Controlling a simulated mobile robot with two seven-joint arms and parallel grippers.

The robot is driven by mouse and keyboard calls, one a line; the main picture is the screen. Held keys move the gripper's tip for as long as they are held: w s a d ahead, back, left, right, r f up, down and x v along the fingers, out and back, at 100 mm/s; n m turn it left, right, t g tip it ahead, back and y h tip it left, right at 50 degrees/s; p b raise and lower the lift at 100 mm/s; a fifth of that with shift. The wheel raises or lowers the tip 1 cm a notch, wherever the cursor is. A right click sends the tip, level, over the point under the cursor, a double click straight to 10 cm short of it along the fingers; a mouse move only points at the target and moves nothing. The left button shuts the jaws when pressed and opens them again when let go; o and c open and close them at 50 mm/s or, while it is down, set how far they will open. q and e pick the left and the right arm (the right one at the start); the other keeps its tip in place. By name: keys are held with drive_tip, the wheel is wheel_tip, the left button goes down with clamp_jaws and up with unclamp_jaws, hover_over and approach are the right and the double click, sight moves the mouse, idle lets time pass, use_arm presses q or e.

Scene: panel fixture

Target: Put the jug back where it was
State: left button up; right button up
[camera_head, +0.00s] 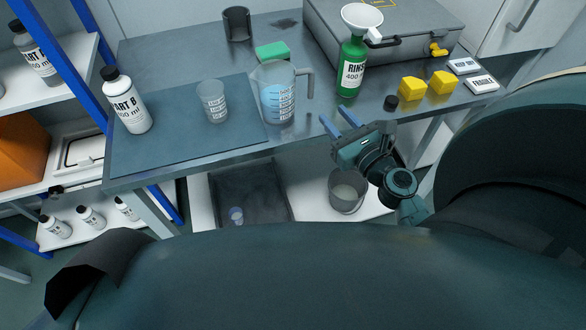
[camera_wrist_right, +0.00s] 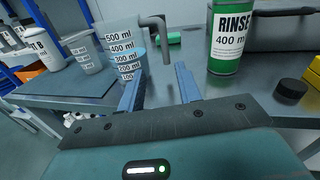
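The jug (camera_head: 277,97) is a clear measuring jug with a grey handle and blue liquid inside. It stands upright on the grey table, at the right edge of the dark blue mat. It also shows in the right wrist view (camera_wrist_right: 122,50), with its handle toward the right. My right gripper (camera_head: 337,123) is open and empty at the table's front edge, right of the jug and apart from it. Its two blue fingers (camera_wrist_right: 158,88) point toward the table, below the jug's handle. My left gripper is not seen in the head view.
A green RINSE bottle (camera_head: 351,68) with a white funnel (camera_head: 362,20) stands right of the jug. A beaker (camera_head: 213,102) and a PART B bottle (camera_head: 126,101) stand on the mat (camera_head: 180,150). A black cap (camera_head: 391,102) and yellow blocks (camera_head: 412,89) lie to the right.

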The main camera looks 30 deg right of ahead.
drive_tip(key=s+a+f+m+g+y, duration=0.2)
drive_tip(key=a+m, duration=0.8)
drive_tip(key=m, duration=0.6)
drive_tip(key=s+a+f+m+g+y, duration=0.2)
drive_tip(key=s+a+f+m+g, duration=0.2)
drive_tip(key=m, duration=1.3)
drive_tip(key=s+a+f, duration=0.3)
drive_tip(key=a, duration=0.3)
drive_tip(key=shift+s+a+f+m+g+y, duration=0.15)
drive_tip(key=shift+s+f+m+g+y, duration=0.15)
drive_tip(key=shift+y, duration=0.1)
